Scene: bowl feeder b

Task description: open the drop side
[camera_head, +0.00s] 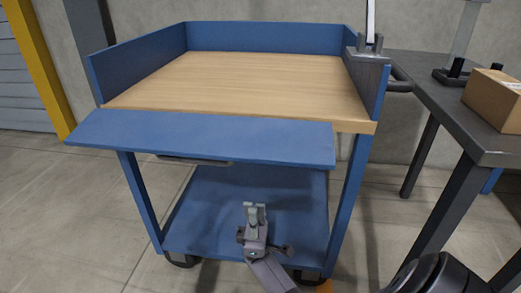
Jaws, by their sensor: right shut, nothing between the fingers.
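The blue cart has a wooden top deck (240,80) with raised blue walls at the back, left and right. The drop side (200,137) is the blue panel along the deck's front edge. It is folded outward and down from the deck, sloping toward me rather than standing upright, so the front of the deck is open. My right gripper (255,206) is shut and empty. It appears below the panel, in front of the lower shelf, apart from the panel. My left gripper is not in view.
The cart's lower blue shelf (200,208) is empty. A grey bracket with an upright post (369,45) sits at the right wall. A dark table (440,95) with a cardboard box (495,98) stands at the right. Bare floor lies left of the cart.

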